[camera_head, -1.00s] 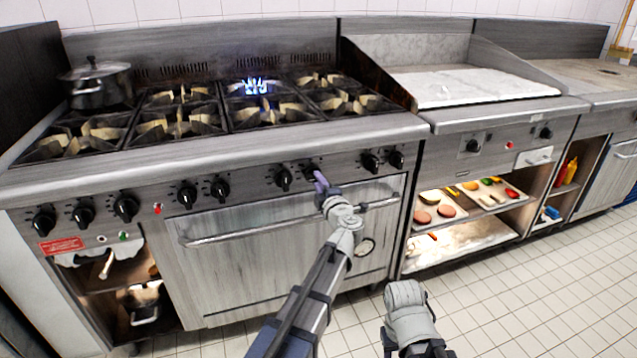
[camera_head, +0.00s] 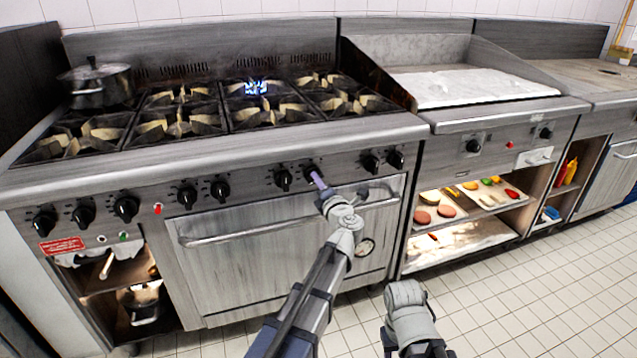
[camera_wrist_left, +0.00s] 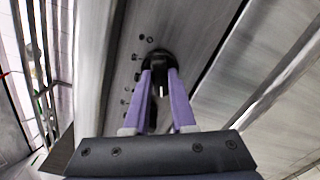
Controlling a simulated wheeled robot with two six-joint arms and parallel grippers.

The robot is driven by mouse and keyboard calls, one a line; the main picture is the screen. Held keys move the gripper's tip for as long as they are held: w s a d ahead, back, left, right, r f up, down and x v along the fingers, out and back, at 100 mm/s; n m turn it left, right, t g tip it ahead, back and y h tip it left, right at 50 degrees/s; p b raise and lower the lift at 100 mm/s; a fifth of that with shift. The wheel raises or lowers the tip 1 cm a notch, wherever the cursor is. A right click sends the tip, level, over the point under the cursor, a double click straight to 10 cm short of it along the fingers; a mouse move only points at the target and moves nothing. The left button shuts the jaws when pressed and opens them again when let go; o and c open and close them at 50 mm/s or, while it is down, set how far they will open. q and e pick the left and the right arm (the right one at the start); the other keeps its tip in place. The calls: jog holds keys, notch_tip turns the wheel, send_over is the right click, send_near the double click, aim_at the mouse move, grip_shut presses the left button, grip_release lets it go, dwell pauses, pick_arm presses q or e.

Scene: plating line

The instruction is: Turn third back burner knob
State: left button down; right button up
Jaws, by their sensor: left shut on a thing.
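The knob (camera_wrist_left: 158,62) is black and round, on the stove's front panel, and sits between my purple fingers in the left wrist view. A pale mark shows on its lower side. In the head view the same knob (camera_head: 309,170) is partly covered by my left gripper (camera_head: 316,177). That gripper, also in the left wrist view (camera_wrist_left: 160,80), is shut on the knob. The third back burner (camera_head: 256,88) carries a small blue flame. My right gripper's fingers are not in view.
More black knobs (camera_head: 284,179) line the panel on both sides. The oven door handle (camera_head: 230,236) runs just below. A lidded pot (camera_head: 98,86) stands on the back left burner. A griddle (camera_head: 470,86) is to the right.

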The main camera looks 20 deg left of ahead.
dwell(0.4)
pick_arm(q)
jog(key=c, duration=0.7)
grip_release()
jog(key=shift+c, duration=0.2)
jog(key=v, duration=0.7)
jog(key=shift+s+d, duration=0.2)
jog(key=shift+s, duration=0.1)
